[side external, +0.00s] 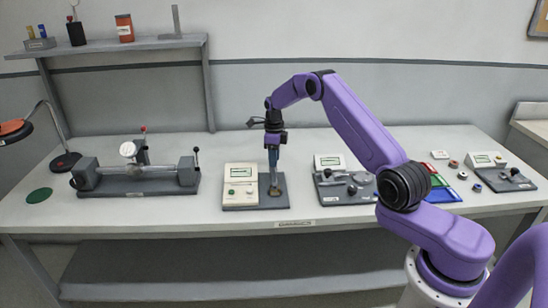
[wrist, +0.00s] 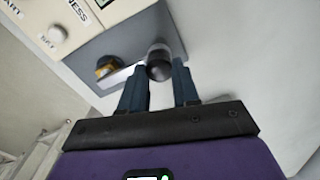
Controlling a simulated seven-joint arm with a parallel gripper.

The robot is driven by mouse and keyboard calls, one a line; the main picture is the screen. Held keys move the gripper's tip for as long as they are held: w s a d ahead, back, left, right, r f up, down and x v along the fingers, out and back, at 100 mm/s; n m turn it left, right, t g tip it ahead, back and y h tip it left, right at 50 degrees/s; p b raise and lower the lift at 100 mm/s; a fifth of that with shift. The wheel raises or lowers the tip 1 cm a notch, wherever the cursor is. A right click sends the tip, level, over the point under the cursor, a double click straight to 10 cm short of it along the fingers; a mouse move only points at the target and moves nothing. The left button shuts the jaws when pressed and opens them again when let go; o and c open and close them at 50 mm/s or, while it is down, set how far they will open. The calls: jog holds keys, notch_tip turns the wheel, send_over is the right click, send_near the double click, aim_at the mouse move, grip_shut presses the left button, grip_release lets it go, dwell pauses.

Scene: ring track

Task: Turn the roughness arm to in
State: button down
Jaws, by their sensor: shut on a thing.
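The roughness tester (side external: 241,186) is a cream box with a small green screen on a grey base plate (side external: 232,207), mid-bench in the side view. Its cream panel (wrist: 60,20), lettered partly "NESS", is cut off at upper left in the wrist view. The roughness arm shows in the wrist view as a dark round knob (wrist: 158,70) with a pale bar (wrist: 118,78) running left from it. My gripper (wrist: 163,82) points down and has its two blue fingers on either side of the knob, shut on it. In the side view my gripper (side external: 273,172) hides most of the arm.
A gold round piece (wrist: 108,66) lies on the base close to the bar. Another instrument (side external: 342,185) stands just right of the tester, and a long bench device (side external: 135,180) stands left. Bare bench lies in front of the tester.

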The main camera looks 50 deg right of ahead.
jog(key=c, duration=0.8)
grip_release()
notch_tip(320, 180, up, 18)
jog(key=shift+f, duration=0.25)
